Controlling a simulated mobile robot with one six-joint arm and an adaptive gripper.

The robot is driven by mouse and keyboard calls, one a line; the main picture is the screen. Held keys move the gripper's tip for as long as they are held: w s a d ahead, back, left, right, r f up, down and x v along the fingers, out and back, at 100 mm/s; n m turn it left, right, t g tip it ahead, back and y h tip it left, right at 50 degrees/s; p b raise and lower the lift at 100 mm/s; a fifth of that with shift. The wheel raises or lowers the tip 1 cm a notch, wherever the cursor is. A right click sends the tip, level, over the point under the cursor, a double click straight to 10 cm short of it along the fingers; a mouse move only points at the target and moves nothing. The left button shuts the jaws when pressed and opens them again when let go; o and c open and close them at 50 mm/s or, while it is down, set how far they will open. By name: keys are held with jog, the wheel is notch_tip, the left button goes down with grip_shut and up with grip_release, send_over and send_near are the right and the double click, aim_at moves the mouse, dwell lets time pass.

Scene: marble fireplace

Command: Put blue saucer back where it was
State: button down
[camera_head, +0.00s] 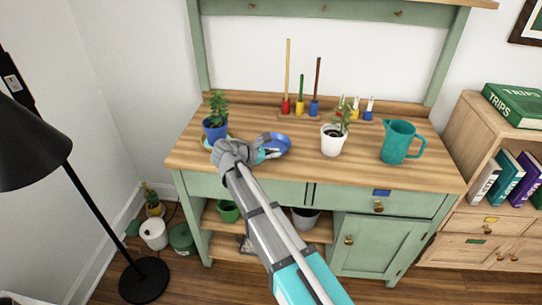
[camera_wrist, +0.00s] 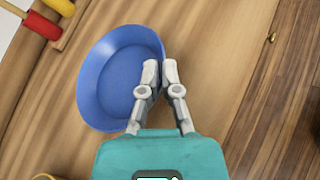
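The blue saucer (camera_head: 274,144) is over the wooden top of the green workbench, right of the blue plant pot. In the wrist view the blue saucer (camera_wrist: 115,78) fills the left of centre, and its right rim meets my fingers. My gripper (camera_head: 262,152) reaches in from the front; in the wrist view my gripper (camera_wrist: 161,72) has its two fingertips close together, one on each side of the rim. It looks shut on the rim. I cannot tell whether the saucer touches the bench top.
A blue pot with a plant (camera_head: 214,130) stands at the left on a pale saucer. A white plant pot (camera_head: 332,140) and a teal jug (camera_head: 398,142) stand to the right. Racks with coloured tools (camera_head: 300,108) line the back. Bare wood (camera_head: 290,172) lies in front.

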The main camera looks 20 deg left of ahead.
jog(key=shift+f, duration=0.15)
jog(key=c, duration=0.8)
grip_release()
jog(key=shift+r, duration=0.25)
jog(key=p+v, duration=0.4)
jog(key=v, duration=0.8)
jog(key=shift+p, duration=0.4)
